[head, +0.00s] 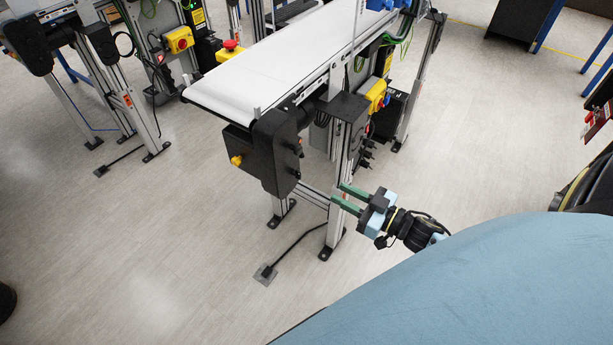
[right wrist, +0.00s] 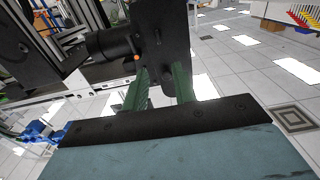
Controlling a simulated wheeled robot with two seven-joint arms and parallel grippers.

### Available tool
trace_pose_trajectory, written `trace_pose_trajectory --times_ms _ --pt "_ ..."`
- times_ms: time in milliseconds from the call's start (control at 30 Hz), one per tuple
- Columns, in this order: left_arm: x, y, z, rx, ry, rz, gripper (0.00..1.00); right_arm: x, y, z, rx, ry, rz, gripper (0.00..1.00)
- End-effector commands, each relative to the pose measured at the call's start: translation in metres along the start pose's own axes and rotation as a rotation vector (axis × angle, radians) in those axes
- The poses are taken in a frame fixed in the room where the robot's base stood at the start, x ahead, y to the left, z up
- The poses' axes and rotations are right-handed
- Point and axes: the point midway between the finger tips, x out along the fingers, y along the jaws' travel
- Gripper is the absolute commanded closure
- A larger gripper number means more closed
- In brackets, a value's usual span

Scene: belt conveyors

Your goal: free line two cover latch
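The belt conveyor (head: 275,62) has a black end cover (head: 275,150) on its near end, with small dark knobs on its right side and a yellow knob (head: 237,160) on its left. I cannot tell which part is the latch. My right gripper (head: 338,194) is open, its two green fingers apart, in front of the conveyor leg, below and right of the cover. In the right wrist view the green fingers (right wrist: 162,72) point at a black plate (right wrist: 165,35) beside a dark cylinder (right wrist: 108,43); contact cannot be told. My left gripper is not in view.
A second conveyor (head: 35,45) stands at the upper left. A yellow box with a red button (head: 230,46) is beside the belt, and another yellow box (head: 376,97) is under it. A floor foot with a cable (head: 266,273) lies in front.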

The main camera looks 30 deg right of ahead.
Motion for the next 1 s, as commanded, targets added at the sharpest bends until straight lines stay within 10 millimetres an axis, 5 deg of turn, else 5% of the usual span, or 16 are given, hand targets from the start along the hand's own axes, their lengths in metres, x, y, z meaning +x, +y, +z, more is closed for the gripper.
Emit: trace_pose_trajectory --times_ms 500,1000 --pt "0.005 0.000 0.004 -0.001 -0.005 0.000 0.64 0.100 0.001 0.001 0.001 0.000 0.004 0.73" --pt "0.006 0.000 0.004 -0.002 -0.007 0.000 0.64 0.114 0.001 0.001 0.001 -0.002 0.004 0.75"
